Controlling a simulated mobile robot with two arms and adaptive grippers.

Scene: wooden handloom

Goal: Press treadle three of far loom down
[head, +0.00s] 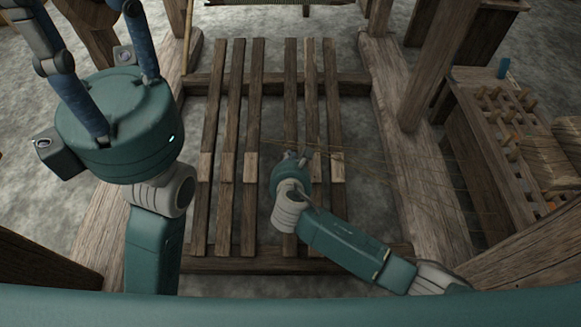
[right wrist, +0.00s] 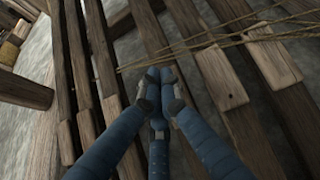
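Several parallel wooden treadles run lengthwise inside the loom frame, with pale worn pads near their middles. The third treadle from the right (head: 291,95) passes under my right gripper (head: 291,157); the third from the left (head: 252,130) lies clear to its left. I cannot tell from which side they are numbered. In the right wrist view, the blue fingers of my right gripper (right wrist: 160,78) are drawn together, with nothing between them. Their tips lie over a slat (right wrist: 150,35) and hide part of it; contact cannot be told. My left gripper (head: 95,50) is raised at left, fingers spread and empty.
Thin cords (head: 365,168) cross just right of my right gripper and also show in the right wrist view (right wrist: 225,38). Thick side beams (head: 415,150) border the treadles. A pegged wooden rack (head: 490,140) stands at right. Cross bars (head: 270,84) span the frame.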

